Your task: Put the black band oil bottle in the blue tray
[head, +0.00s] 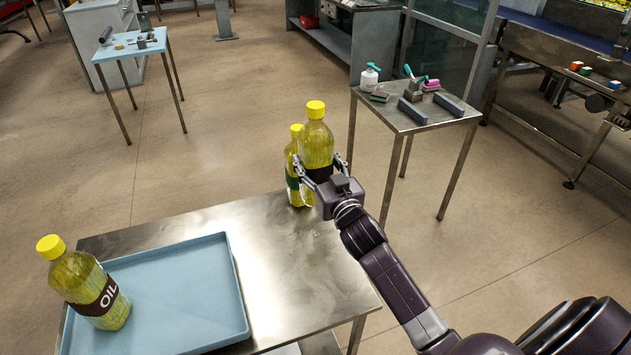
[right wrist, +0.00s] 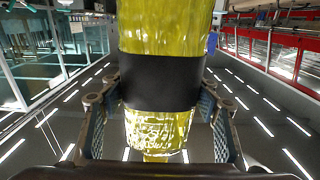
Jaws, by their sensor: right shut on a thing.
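The black band oil bottle (head: 316,140), with yellow oil and a yellow cap, is upright in my right gripper (head: 320,172), at the far right corner of the metal table. The gripper is shut around its black band (right wrist: 158,82), which fills the middle of the right wrist view. Its base is hidden by the gripper in the head view. A similar bottle with a green band (head: 292,182) stands close behind it, partly covered. The blue tray (head: 215,285) lies on the table's left part. A bottle with a dark brown OIL label (head: 90,290) appears to stand in the tray's left side. My left gripper is out of view.
The metal table (head: 285,265) is bare between the tray and my right gripper. A side table (head: 425,115) with a white spray bottle (head: 369,77) and small items stands beyond at right. A light blue table (head: 135,48) stands far left.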

